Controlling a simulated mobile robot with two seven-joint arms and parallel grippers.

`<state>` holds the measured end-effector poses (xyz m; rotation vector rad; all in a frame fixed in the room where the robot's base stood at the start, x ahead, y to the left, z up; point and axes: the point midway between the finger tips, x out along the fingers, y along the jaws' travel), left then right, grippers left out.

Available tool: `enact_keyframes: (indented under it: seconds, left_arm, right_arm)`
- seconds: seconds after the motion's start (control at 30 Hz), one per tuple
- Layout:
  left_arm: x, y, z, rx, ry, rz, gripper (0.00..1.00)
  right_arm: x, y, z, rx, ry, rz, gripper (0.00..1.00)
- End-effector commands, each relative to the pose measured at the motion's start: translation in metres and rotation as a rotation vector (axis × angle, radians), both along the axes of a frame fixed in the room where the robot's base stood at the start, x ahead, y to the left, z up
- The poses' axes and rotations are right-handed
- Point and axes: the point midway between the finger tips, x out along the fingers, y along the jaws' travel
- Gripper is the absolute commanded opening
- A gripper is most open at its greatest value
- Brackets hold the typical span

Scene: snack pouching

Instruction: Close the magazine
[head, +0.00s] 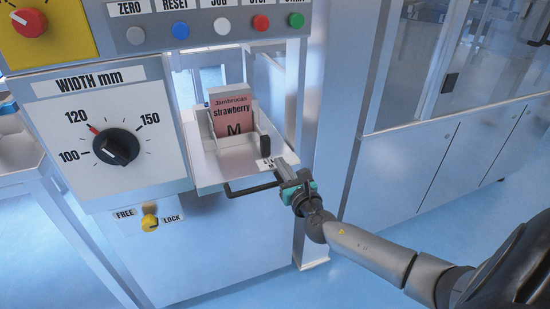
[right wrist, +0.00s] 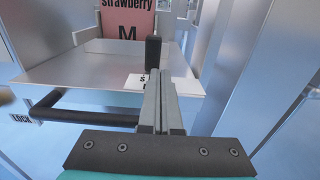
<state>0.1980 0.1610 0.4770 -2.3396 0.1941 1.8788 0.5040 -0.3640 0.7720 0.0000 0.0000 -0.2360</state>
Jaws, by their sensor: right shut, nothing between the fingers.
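The magazine (head: 212,172) is a metal tray standing out of the opening in the machine front. It carries a stack of pink strawberry pouches marked M (head: 231,117) between low metal guides. A black bar handle (head: 250,188) runs along its front; it also shows at the left in the right wrist view (right wrist: 85,116). My right gripper (head: 275,168) is shut and empty at the tray's front right corner, by the handle's right end. In the right wrist view its closed fingers (right wrist: 160,95) point at the tray, in front of a black upright post. I cannot tell whether they touch. My left gripper is out of view.
The width dial (head: 116,147) points near 120. Below it is a yellow FREE/LOCK knob (head: 149,222), its setting unclear. A row of buttons (head: 221,26) lies above the opening. A metal post (head: 334,100) stands right of the tray, with cabinets beyond.

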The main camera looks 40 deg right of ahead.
Motion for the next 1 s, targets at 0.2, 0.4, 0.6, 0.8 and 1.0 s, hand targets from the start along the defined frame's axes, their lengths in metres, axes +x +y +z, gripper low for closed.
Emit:
enact_keyframes:
  seconds: [0.2, 0.4, 0.6, 0.8, 1.0]
  left_arm:
    - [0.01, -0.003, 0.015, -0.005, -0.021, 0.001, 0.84]
    - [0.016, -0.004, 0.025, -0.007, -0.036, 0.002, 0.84]
    - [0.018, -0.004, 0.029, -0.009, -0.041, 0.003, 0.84]
    - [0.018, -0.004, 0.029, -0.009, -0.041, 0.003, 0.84]
    - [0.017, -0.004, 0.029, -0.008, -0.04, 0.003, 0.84]
  right_arm:
    - [0.029, -0.007, -0.001, 0.001, -0.002, -0.001, 0.0]
    - [0.043, -0.01, -0.001, 0.0, 0.0, 0.0, 0.0]
    - [0.048, -0.011, 0.0, 0.0, 0.0, 0.002, 0.0]
    - [0.047, -0.011, 0.0, 0.0, 0.0, 0.001, 0.0]
    - [0.047, -0.011, 0.0, 0.0, 0.0, 0.001, 0.0]
